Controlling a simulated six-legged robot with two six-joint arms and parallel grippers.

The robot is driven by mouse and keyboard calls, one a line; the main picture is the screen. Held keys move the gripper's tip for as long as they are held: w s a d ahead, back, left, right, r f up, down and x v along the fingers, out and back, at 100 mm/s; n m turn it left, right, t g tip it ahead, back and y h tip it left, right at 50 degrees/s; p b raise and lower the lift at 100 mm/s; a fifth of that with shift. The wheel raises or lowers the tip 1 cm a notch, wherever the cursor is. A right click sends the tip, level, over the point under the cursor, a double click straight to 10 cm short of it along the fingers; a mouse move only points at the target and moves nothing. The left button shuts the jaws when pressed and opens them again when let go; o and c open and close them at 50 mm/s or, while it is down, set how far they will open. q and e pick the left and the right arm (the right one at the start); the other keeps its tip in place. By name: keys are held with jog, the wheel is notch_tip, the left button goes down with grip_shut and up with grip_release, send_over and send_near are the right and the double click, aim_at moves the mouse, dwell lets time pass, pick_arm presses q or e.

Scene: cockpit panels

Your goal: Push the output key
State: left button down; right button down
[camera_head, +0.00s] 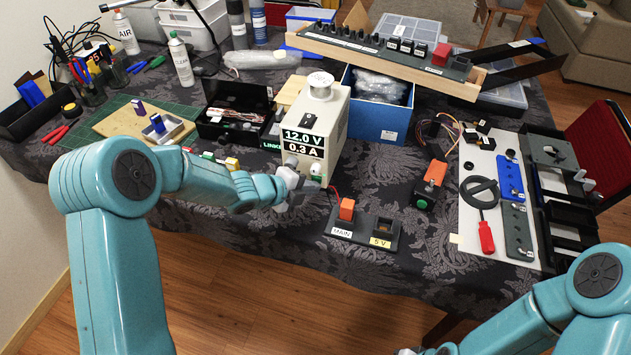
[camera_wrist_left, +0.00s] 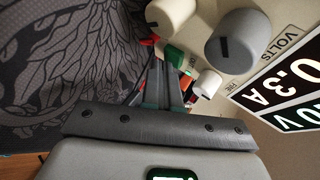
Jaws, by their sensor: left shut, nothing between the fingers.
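The power supply (camera_head: 318,115) stands upright on the table and its display reads 12.0 V and 0.3 A. My left gripper (camera_head: 302,186) is at the foot of the panel. In the left wrist view its fingers (camera_wrist_left: 165,66) are together and empty, with the tips close to the green key. I cannot tell whether they touch it.
A switch box (camera_head: 362,233) labelled MAIN and 5 V lies just in front of the supply. A black box with an orange top (camera_head: 433,175) stands to the right. A blue bin (camera_head: 375,118) stands behind. The cloth at the front left is clear.

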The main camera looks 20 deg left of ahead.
pick_arm(q)
jog(key=shift+s+f, duration=0.1)
jog(key=shift+s, duration=0.25)
jog(key=shift+b, duration=0.3)
jog(key=shift+s+b, duration=0.35)
jog(key=s+b, duration=0.2)
jog(key=s, duration=0.1)
jog(key=shift+s+a, duration=0.15)
jog(key=shift+s, duration=0.2)
jog(key=shift+s+b, duration=0.55)
jog(key=shift+s, duration=0.3)
